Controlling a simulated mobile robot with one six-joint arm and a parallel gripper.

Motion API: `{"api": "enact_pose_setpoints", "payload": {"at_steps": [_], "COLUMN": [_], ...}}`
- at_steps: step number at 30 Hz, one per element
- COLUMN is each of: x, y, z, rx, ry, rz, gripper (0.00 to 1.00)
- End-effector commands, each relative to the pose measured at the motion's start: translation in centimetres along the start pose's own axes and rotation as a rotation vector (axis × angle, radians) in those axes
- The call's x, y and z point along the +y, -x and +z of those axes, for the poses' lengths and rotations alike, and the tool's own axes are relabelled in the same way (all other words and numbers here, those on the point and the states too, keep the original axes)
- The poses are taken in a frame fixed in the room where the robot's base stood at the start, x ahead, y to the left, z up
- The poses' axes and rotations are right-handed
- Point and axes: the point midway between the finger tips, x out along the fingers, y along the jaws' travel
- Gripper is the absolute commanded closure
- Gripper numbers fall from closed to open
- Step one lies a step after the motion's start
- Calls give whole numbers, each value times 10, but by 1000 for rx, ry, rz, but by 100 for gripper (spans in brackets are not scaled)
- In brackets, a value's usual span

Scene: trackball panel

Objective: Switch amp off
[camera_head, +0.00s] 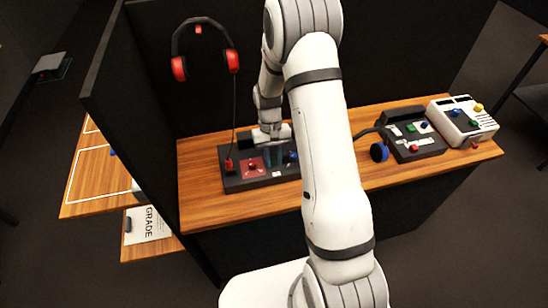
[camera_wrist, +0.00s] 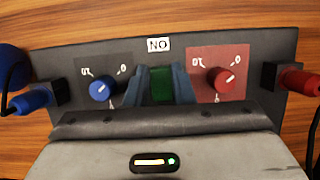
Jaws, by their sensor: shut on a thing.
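The amp is a dark box (camera_head: 236,182) on the wooden counter, with a red knob (camera_head: 252,167) on a red patch. In the wrist view its dark face (camera_wrist: 220,46) shows upside down, with a blue knob (camera_wrist: 102,88) left and a red knob (camera_wrist: 222,80) right. A green switch (camera_wrist: 160,85) sits between the knobs, below a white label (camera_wrist: 158,44) that reads ON when turned over. My gripper (camera_wrist: 163,84) is shut on the green switch, one finger on each side. In the head view my gripper (camera_head: 273,156) is over the amp, and the switch is hard to make out.
A red plug (camera_wrist: 300,82) and a blue plug (camera_wrist: 30,99) sit in the amp's sides. Red headphones (camera_head: 204,50) hang on the black partition, their cable running to the amp. Right on the counter are a dark box with buttons (camera_head: 416,140) and a white panel (camera_head: 464,122).

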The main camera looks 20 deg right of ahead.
Motion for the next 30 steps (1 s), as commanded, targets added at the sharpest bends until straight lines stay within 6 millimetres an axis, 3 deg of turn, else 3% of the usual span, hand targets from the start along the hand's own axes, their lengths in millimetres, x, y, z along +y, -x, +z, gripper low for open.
{"api": "enact_pose_setpoints", "payload": {"at_steps": [8,9,17,25,30], "x": [0,0,0,0,0], "y": [1,1,0,2,23], "z": [0,0,0,-1,-2], "rx": [-3,-3,-3,-2,3], "ry": [0,0,0,0,0], "rz": [0,0,0,0,0], "gripper": [100,77,56,56,56]}}
